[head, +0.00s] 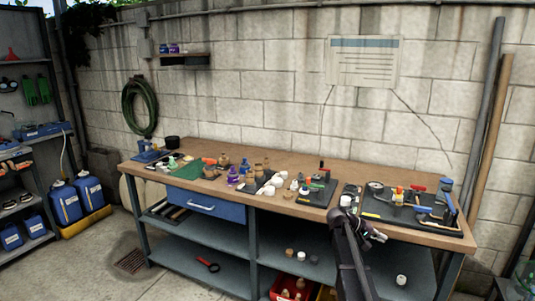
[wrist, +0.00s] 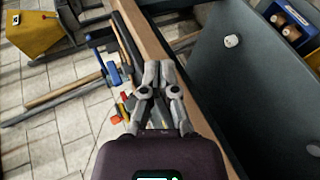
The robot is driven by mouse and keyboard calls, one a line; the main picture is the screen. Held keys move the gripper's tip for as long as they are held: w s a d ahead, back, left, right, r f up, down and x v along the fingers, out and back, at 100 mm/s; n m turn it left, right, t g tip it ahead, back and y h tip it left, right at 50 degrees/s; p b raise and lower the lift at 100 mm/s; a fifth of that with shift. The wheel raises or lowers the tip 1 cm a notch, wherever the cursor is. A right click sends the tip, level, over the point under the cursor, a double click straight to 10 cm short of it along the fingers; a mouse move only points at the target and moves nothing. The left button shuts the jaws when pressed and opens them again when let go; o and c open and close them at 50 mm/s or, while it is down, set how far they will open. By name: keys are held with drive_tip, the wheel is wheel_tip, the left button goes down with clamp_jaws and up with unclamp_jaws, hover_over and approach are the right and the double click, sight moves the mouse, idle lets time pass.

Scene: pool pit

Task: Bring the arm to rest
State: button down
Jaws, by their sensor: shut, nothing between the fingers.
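My gripper (head: 378,237) is in front of the right part of the workbench (head: 300,160), near its front edge, at the end of my dark arm. In the wrist view, my gripper (wrist: 159,68) has its two grey fingers drawn together with nothing between them. The wooden bench edge (wrist: 143,32) passes behind the fingers in that view. I cannot tell the exact gap between the fingers and the edge.
A black tray (head: 385,216) with tools lies on the bench's right end. Several small jars, bottles and caps crowd the bench middle. A white cap (head: 401,280) lies on the lower shelf. Blue jugs (head: 66,203) stand at the left. Floor at the front left is clear.

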drive_tip(key=s+a+f+y, duration=0.5)
drive_tip(key=s+a+y, duration=0.1)
drive_tip(key=s+a, duration=0.65)
drive_tip(key=s+a+f+y, duration=0.5)
drive_tip(key=s+a+y, duration=0.2)
drive_tip(key=s+a, duration=0.55)
wheel_tip(320, 180, up, 12)
drive_tip(key=d+p, duration=0.1)
drive_tip(key=p, duration=1.1)
drive_tip(key=shift+s+d+n+t, duration=0.3)
drive_tip(key=shift+s+n, duration=0.05)
drive_tip(key=shift+n, duration=0.05)
drive_tip(key=shift+f, duration=0.15)
